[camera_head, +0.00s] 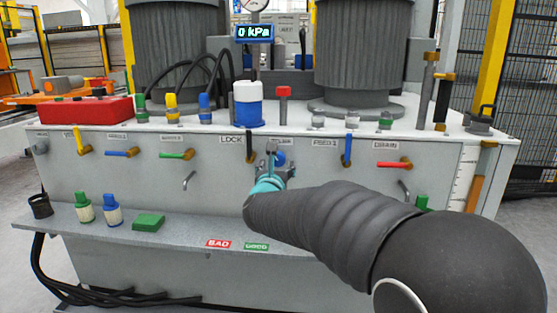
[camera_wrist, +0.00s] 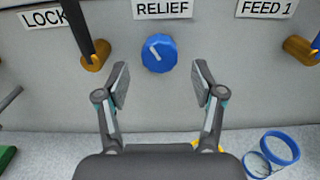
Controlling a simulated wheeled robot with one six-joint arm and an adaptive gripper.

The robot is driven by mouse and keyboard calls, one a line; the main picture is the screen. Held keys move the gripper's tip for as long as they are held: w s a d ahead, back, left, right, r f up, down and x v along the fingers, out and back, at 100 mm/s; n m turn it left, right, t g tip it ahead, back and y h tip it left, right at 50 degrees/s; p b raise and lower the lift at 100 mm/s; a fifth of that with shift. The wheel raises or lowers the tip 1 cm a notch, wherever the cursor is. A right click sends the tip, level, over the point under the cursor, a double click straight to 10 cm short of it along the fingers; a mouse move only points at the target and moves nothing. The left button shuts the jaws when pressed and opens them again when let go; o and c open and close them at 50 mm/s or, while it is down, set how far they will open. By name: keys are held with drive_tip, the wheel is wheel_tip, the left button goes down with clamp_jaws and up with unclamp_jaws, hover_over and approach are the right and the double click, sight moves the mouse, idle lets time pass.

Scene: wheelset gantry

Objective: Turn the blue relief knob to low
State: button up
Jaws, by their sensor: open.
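The blue relief knob (camera_wrist: 159,53) is on the grey panel under the RELIEF label in the wrist view. Its white mark points to the upper left. In the head view the knob (camera_head: 280,158) is partly hidden behind my gripper (camera_head: 274,162). In the wrist view my gripper (camera_wrist: 160,85) is open and empty. Its two fingers stand apart, to the lower left and lower right of the knob, and seem not to touch it. No low mark can be made out around the knob.
The LOCK valve handle (camera_wrist: 78,30) is left of the knob, and the FEED 1 valve (camera_wrist: 302,50) is right of it. A gauge display (camera_head: 255,32) reads 0 kPa. A shelf (camera_head: 180,240) juts out below the panel. A blue ring-shaped item (camera_wrist: 280,148) shows at lower right.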

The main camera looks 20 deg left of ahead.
sight(278, 162)
drive_tip(key=shift+x, duration=2.45)
drive_tip(key=c, duration=1.1)
